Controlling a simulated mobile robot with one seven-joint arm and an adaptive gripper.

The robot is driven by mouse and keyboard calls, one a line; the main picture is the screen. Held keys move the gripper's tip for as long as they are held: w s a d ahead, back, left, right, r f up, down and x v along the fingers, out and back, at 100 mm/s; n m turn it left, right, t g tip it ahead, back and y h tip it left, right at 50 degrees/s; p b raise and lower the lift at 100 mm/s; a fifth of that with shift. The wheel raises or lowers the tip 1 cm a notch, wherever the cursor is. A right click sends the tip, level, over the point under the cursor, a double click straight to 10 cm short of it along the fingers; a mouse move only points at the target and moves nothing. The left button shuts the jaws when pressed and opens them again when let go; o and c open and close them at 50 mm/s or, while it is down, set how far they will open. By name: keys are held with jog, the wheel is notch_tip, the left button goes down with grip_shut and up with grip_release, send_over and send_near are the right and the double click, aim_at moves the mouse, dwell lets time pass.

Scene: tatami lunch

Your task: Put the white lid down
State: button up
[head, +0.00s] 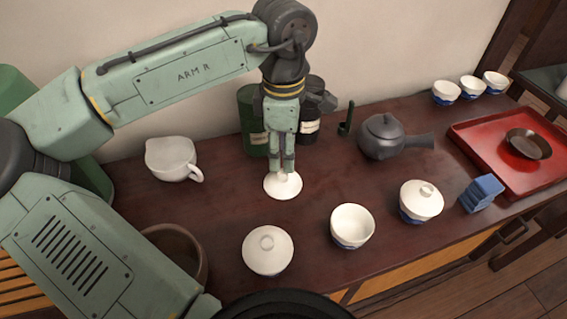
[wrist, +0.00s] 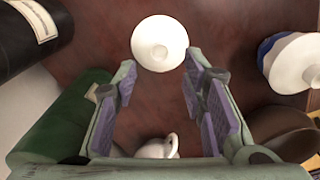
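A round white lid (head: 283,187) with a small knob lies on the dark wooden counter, just below my gripper. It also shows in the wrist view (wrist: 160,43), just beyond the fingertips. My gripper (head: 282,169) points down over the lid's knob. In the wrist view its two purple-padded fingers (wrist: 162,80) stand apart with nothing held between them. An uncovered white and blue bowl (head: 352,225) stands to the right and nearer the front. The gripper partly hides the lid's far side in the head view.
Lidded bowls stand at the front (head: 268,251) and right (head: 421,200). Canisters, one green (head: 250,115), one black (head: 311,135), stand close behind my gripper. A white pitcher (head: 170,158) is left, a grey teapot (head: 382,138) right. Bare counter lies between lid and open bowl.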

aim_at(283, 175)
notch_tip(283, 175, up, 6)
jog(key=shift+f, duration=0.1)
jog(key=shift+s, duration=0.1)
dwell(0.5)
